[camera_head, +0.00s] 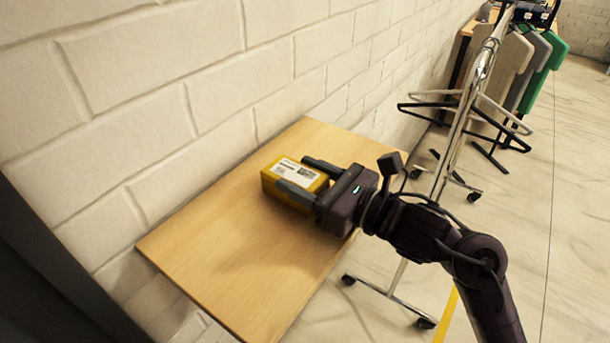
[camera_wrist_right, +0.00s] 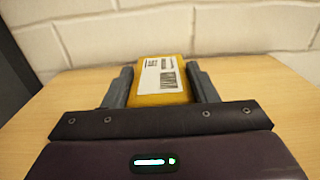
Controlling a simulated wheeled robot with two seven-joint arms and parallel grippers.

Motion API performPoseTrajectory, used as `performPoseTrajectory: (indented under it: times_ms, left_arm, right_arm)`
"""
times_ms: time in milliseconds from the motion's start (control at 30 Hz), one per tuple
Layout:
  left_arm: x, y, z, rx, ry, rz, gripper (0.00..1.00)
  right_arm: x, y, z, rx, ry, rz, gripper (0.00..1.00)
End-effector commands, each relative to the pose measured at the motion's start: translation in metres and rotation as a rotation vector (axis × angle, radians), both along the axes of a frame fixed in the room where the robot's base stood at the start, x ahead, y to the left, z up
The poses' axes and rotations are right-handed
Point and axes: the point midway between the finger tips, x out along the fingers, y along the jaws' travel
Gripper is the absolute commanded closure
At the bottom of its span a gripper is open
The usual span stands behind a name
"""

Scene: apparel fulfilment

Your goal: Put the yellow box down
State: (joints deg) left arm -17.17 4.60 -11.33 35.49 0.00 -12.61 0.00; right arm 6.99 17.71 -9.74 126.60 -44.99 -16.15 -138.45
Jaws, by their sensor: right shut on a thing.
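The yellow box (camera_head: 270,182) has a white label with black print on its top. It is at the wooden table (camera_head: 225,265), near the wall side. My right gripper (camera_head: 303,174) is shut on the box, with one finger along each side. In the right wrist view the box (camera_wrist_right: 178,97) sits between the two fingers of my right gripper (camera_wrist_right: 160,86), label up. The box looks level and at or very near the tabletop; I cannot tell whether its underside touches the wood. My left gripper is not in view.
A white brick wall (camera_head: 150,90) runs behind the table. A wheeled garment rack (camera_head: 462,125) with hangers stands to the right, with green and grey garments (camera_head: 540,65) beyond. The front left part of the tabletop is bare.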

Motion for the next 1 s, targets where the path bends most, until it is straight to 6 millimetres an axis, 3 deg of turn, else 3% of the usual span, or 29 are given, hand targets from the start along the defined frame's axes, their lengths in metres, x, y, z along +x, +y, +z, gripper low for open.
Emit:
performPoseTrajectory:
  times_ms: [367, 400, 567, 1000]
  left_arm:
    - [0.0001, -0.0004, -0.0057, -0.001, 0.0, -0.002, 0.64]
    - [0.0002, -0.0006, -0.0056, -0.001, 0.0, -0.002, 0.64]
    - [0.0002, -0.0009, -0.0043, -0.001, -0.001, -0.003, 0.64]
    - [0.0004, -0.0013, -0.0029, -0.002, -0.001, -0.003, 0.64]
  right_arm:
    - [0.0, 0.0, -0.0035, 0.0, -0.002, 0.0, 0.7]
    - [0.0001, 0.0001, -0.0032, 0.0, -0.002, 0.0, 0.46]
    - [0.0, 0.0001, -0.0021, 0.0, -0.001, 0.0, 0.26]
    - [-0.0037, -0.0064, -0.0018, -0.002, -0.001, -0.002, 0.26]
